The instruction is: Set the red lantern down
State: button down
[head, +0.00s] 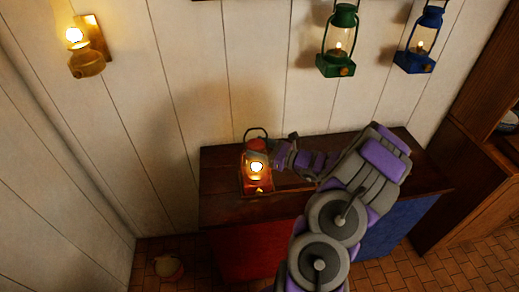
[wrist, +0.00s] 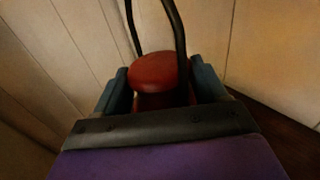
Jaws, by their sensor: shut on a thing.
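The red lantern (head: 257,176) glows at the left part of the dark wooden counter top (head: 222,163), its dark wire handle upright. In the head view its base overlaps the counter top; I cannot tell whether it touches the wood. My gripper (head: 275,158) reaches it from the right. In the wrist view, my gripper (wrist: 163,92) has a finger on each side of the lantern's red cap (wrist: 158,70) and is shut on it. The lantern's lower part is hidden in that view.
A green lantern (head: 338,45) and a blue lantern (head: 419,40) hang on the plank wall above the counter. A lit brass wall lamp (head: 85,60) is at upper left. The counter front has a red panel (head: 250,250) and a blue panel (head: 398,225). A small rounded object (head: 167,267) lies on the tiled floor.

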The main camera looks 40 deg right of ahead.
jog(key=shift+c, duration=0.3)
grip_release()
